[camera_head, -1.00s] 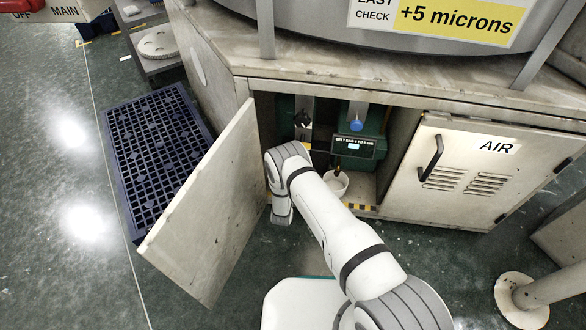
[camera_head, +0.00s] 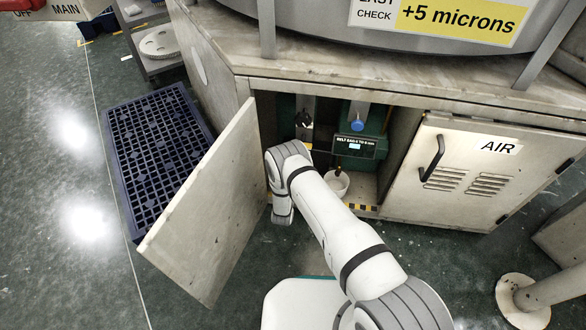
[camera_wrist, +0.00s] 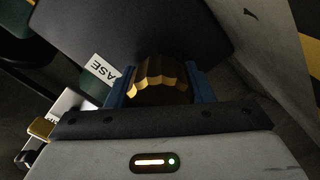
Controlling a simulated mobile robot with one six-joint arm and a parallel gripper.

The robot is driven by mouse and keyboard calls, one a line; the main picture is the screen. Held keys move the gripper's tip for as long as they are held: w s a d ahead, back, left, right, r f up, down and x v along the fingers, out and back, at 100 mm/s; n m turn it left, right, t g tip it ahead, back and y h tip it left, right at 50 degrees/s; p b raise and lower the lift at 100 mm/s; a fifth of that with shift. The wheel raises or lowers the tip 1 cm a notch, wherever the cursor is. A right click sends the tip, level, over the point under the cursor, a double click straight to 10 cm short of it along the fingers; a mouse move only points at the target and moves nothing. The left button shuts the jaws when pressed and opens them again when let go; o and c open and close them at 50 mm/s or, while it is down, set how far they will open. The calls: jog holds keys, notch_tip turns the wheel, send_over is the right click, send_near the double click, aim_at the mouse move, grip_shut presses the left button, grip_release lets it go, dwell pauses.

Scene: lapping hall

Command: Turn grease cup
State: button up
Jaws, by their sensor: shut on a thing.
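In the wrist view, a brass-coloured cup with a scalloped rim, the grease cup (camera_wrist: 160,76), sits between the two blue fingers of my gripper (camera_wrist: 161,88). The fingers are shut on it from both sides. Part of a white label ending in "ASE" (camera_wrist: 102,70) shows to its left. In the head view, my arm reaches into the open cabinet, and my gripper and the grease cup are hidden behind the arm.
The open cabinet door (camera_head: 205,205) stands left of my arm. A closed door marked AIR (camera_head: 470,175) is to the right. Inside are a green unit with a display (camera_head: 358,146) and a white bucket (camera_head: 338,183). A blue grated pallet (camera_head: 150,150) lies on the floor at left.

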jog(key=m, duration=0.4)
jog(key=shift+w+b, duration=0.15)
jog(key=shift+b, duration=0.2)
jog(key=shift+r+m, duration=0.1)
jog(key=shift+m, duration=1.4)
jog(key=o, duration=1)
jog(key=shift+c, duration=0.2)
jog(key=s, duration=0.2)
jog(key=s+p, duration=0.1)
jog(key=s, duration=0.1)
jog(key=s+a+p, duration=0.1)
jog(key=s, duration=0.2)
jog(key=shift+s, duration=0.4)
